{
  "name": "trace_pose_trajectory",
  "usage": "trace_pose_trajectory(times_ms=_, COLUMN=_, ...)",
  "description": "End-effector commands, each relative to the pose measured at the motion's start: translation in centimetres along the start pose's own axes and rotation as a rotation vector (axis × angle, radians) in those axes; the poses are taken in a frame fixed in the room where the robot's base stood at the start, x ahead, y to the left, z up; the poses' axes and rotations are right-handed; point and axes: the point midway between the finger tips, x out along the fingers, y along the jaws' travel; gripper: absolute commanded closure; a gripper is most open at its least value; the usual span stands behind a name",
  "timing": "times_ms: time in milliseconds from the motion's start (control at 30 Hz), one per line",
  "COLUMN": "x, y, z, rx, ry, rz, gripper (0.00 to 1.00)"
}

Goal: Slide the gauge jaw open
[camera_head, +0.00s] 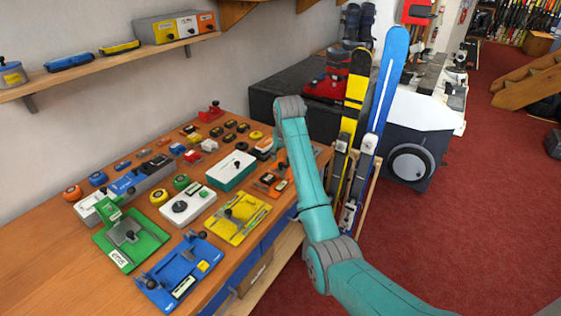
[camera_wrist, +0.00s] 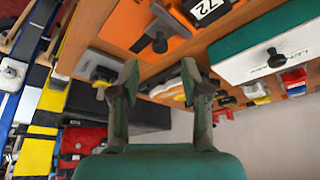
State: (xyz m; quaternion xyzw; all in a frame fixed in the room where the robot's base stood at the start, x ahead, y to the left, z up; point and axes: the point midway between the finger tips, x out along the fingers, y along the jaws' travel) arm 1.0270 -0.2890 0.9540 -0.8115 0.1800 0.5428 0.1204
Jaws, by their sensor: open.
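In the wrist view an orange plate gauge (camera_wrist: 128,22) with a dark knob (camera_wrist: 159,44) and a black label reading 72 (camera_wrist: 208,8) lies on the bench. A grey block with a small knob (camera_wrist: 98,66), seemingly a sliding jaw, sits at its lower left edge, close to my left finger. My gripper (camera_wrist: 157,82) is open and empty, its fingers apart on either side of the view's middle; I see no clear contact. In the head view the orange gauge (camera_head: 268,181) is beside my arm, which hides part of that area; the fingertips do not show there.
Nearby on the bench (camera_head: 60,262) are a white-and-green box (camera_head: 230,172), a yellow plate (camera_head: 236,220), a blue plate (camera_head: 180,275) and a green plate (camera_head: 130,240). Upright yellow and blue skis (camera_head: 384,90) stand just right of my arm. Red floor (camera_head: 430,240) is open at right.

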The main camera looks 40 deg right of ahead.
Motion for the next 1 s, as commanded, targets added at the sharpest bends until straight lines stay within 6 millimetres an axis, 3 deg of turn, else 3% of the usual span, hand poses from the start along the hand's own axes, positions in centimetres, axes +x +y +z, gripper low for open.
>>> trace_pose_trajectory(times_ms=100, x=2.1, y=0.0, z=0.0, rx=0.0, ry=-0.002, rz=0.0, gripper=0.54)
trace_pose_trajectory(times_ms=300, x=4.4, y=0.0, z=0.0, rx=0.0, ry=0.0, rz=0.0, gripper=0.54)
trace_pose_trajectory(times_ms=733, x=5.3, y=0.0, z=0.0, rx=0.0, ry=0.001, rz=0.0, gripper=0.54)
trace_pose_trajectory(times_ms=900, x=5.2, y=0.0, z=0.0, rx=0.0, ry=0.001, rz=0.0, gripper=0.96)
trace_pose_trajectory(times_ms=1000, x=5.2, y=0.0, z=0.0, rx=0.0, ry=0.001, rz=0.0, gripper=1.0)
